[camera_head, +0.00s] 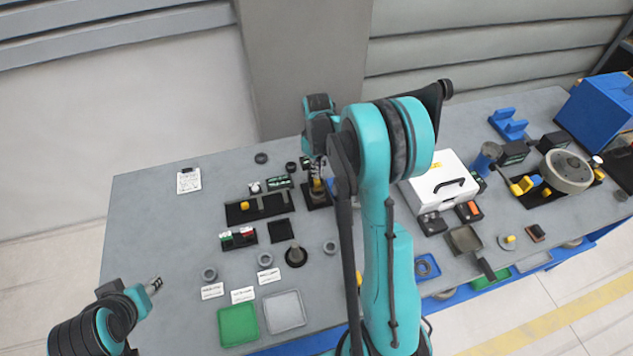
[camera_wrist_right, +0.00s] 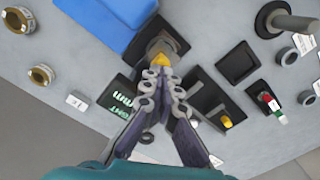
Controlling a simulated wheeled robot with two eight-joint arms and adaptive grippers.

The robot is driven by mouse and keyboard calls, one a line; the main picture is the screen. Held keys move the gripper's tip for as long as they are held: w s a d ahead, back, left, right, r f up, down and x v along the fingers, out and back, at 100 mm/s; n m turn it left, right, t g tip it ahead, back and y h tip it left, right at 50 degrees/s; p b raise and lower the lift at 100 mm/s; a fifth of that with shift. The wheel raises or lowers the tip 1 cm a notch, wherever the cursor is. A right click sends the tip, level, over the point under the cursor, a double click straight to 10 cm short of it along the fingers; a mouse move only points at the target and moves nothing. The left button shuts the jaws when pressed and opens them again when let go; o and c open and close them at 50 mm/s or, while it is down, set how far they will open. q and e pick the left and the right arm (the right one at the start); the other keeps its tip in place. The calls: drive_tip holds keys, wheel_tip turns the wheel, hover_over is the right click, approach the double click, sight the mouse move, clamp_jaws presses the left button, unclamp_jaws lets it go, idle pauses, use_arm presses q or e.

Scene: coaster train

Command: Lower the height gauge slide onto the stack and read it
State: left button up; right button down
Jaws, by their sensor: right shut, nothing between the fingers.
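The height gauge (camera_head: 318,197) stands on a dark base near the back of the table, partly hidden by my right arm. Its yellow part (camera_wrist_right: 162,60) shows just beyond my right fingertips in the wrist view. A stack under the slide cannot be made out. My left gripper (camera_head: 154,286) hangs at the table's left front, away from the gauge.
A black tray (camera_head: 268,206) with a yellow knob lies left of the gauge. A blue block (camera_wrist_right: 110,22) is close beside it. A green tray (camera_head: 238,325) and a grey tray (camera_head: 284,311) lie at the front. A white case (camera_head: 438,180) stands right. The left table area is mostly clear.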

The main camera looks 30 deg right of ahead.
sight(316, 180)
drive_tip(key=shift+f+b, duration=1.65)
drive_tip(key=shift+f, duration=0.35)
drive_tip(key=shift+r, duration=0.1)
drive_tip(key=shift+r+p, duration=2.8)
drive_tip(key=shift+r, duration=1.7)
drive_tip(key=shift+s+a, duration=0.1)
drive_tip(key=shift+a, duration=0.1)
drive_tip(key=s+a+r+m+t+b, duration=0.1)
drive_tip(key=s+a+r+t+b, duration=0.15)
drive_tip(key=s+a+b, duration=0.5)
drive_tip(key=s+a+f+m+t+b, duration=0.1)
drive_tip(key=s+a+f+t+b, duration=0.1)
drive_tip(key=s+a+f+b, duration=0.1)
drive_tip(key=s+a+f+m+t+b, duration=0.1)
drive_tip(key=s+a+f+t+b, duration=0.1)
drive_tip(key=s, duration=0.6)
drive_tip(key=a+f+b, duration=0.1)
drive_tip(key=a+b, duration=0.1)
drive_tip(key=b, duration=0.1)
drive_tip(key=shift+s+a+f+t, duration=0.15)
drive_tip(key=shift+a+f+t, duration=0.15)
drive_tip(key=shift+f+t, duration=0.05)
